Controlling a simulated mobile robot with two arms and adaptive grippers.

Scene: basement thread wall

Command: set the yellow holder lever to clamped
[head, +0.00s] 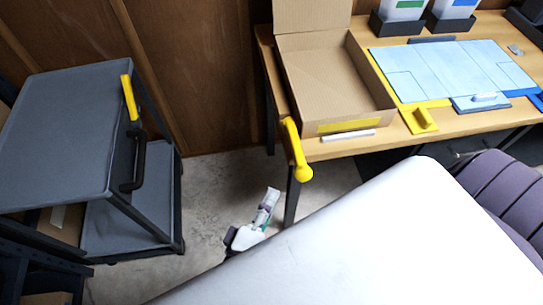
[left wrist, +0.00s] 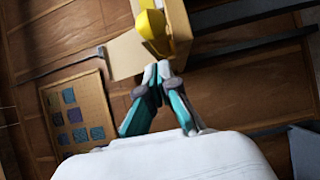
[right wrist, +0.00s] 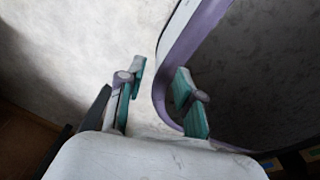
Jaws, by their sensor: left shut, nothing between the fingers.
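A yellow lever (head: 297,150) with a round knob at its lower end hangs at the front left edge of the wooden table, beside the cardboard box. My left gripper (head: 271,194) is below and left of the knob, apart from it in the head view. In the left wrist view a yellow part (left wrist: 153,27), likely this lever's knob, lies just beyond the shut, empty left fingertips (left wrist: 157,68); whether they touch is unclear. My right gripper (right wrist: 160,78) is open in the right wrist view, with a purple-edged chair part (right wrist: 170,75) behind and between its fingers.
An open cardboard box (head: 330,85), a light blue panel (head: 455,70) and a yellow block (head: 422,120) are on the table (head: 400,143). A grey cart (head: 65,120) with a yellow strip (head: 129,97) stands left. Bare concrete floor (head: 215,185) lies between cart and table. A purple chair (head: 495,195) is right.

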